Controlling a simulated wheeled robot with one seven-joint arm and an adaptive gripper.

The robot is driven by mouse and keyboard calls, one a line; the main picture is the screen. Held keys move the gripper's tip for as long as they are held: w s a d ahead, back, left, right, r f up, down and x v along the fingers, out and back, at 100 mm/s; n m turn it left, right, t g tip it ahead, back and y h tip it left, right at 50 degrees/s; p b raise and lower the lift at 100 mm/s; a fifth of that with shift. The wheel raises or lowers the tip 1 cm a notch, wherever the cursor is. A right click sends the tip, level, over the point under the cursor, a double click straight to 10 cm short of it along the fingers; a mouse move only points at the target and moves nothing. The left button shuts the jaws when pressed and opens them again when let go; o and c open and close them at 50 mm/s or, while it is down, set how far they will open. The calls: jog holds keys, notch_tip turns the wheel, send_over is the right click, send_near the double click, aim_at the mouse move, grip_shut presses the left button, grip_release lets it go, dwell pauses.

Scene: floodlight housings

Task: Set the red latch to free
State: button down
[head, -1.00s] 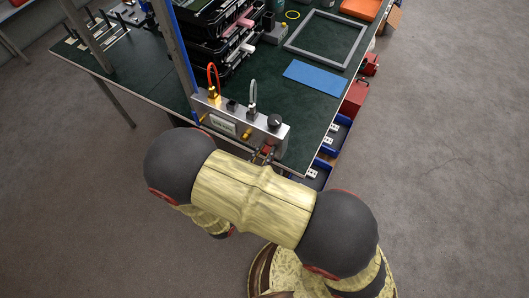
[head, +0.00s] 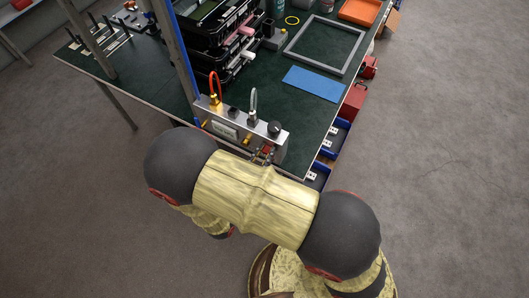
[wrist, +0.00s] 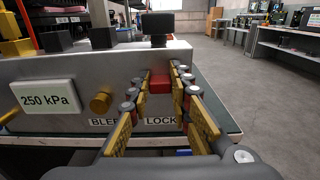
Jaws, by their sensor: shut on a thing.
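The red latch (wrist: 161,84) is on the front face of a grey metal box (wrist: 60,80), above the word LOCK, in the wrist view. My gripper (wrist: 166,86) has its two fingers on either side of the latch and is shut on it. The fingers hide part of the latch and of the lettering around it. In the head view the box (head: 222,128) stands at the table's near edge, and my gripper (head: 262,156) is at its right end, mostly hidden by my arm.
A brass knob (wrist: 100,101) and a 250 kPa display (wrist: 44,96) are left of the latch. A black knob (wrist: 158,24) stands on top of the box. Black crates (head: 212,45), a blue mat (head: 313,83) and a grey frame (head: 325,42) are on the green table.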

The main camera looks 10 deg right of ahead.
jog(key=c, duration=1.6)
grip_release()
jog(key=shift+r, duration=0.1)
jog(key=v, duration=1.2)
